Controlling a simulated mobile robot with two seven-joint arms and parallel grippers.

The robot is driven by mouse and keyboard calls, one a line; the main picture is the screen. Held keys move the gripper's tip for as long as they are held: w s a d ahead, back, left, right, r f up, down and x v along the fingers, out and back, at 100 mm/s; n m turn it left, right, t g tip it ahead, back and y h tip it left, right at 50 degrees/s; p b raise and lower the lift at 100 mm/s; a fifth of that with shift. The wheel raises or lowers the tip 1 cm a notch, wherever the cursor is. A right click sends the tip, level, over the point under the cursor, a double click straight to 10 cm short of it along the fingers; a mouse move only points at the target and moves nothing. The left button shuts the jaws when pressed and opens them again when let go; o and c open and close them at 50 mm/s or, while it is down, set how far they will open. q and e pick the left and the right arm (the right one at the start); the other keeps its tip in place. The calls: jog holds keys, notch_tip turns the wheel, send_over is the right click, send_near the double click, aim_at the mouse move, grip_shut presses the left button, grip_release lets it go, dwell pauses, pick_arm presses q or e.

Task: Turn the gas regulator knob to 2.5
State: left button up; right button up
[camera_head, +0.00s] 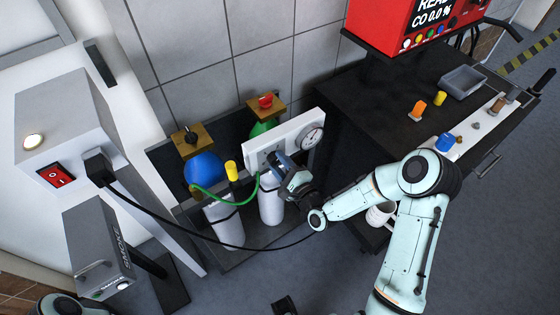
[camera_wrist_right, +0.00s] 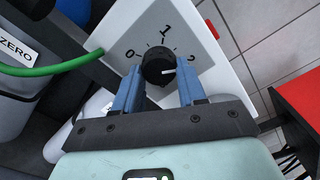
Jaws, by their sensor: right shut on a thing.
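The regulator knob (camera_wrist_right: 157,66) is a round black knob with a white mark, on a white panel (camera_wrist_right: 222,72) with the figures 0, 1 and 2. The white mark points right, a little past the 2. My right gripper (camera_wrist_right: 160,76) has its two blue fingers on either side of the knob and is shut on it. In the head view the right gripper (camera_head: 275,162) reaches the white panel (camera_head: 258,151) and hides the knob. A round dial gauge (camera_head: 312,136) is on the panel's right part. My left gripper is not in view.
A blue cylinder (camera_head: 203,170) and a green one (camera_head: 262,127) stand by the panel, with white cylinders (camera_head: 271,205) in front. A green hose (camera_head: 212,199) runs to the panel. A black cart (camera_head: 385,115) stands right; a grey SMOKE box (camera_head: 98,245) stands left.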

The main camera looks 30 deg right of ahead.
jog(key=m+p, duration=0.2)
jog(key=m, duration=0.3)
jog(key=shift+m, duration=0.3)
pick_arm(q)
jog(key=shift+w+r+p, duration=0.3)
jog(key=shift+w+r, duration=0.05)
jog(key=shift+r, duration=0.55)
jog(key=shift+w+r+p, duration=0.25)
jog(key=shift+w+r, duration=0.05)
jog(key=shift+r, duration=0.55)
pick_arm(e)
jog(key=shift+a+m, duration=0.15)
jog(key=shift+m, duration=1.75)
jog(key=o, duration=1.1)
jog(key=shift+c, duration=0.2)
jog(key=shift+s+f, duration=0.1)
jog(key=shift+s, duration=0.05)
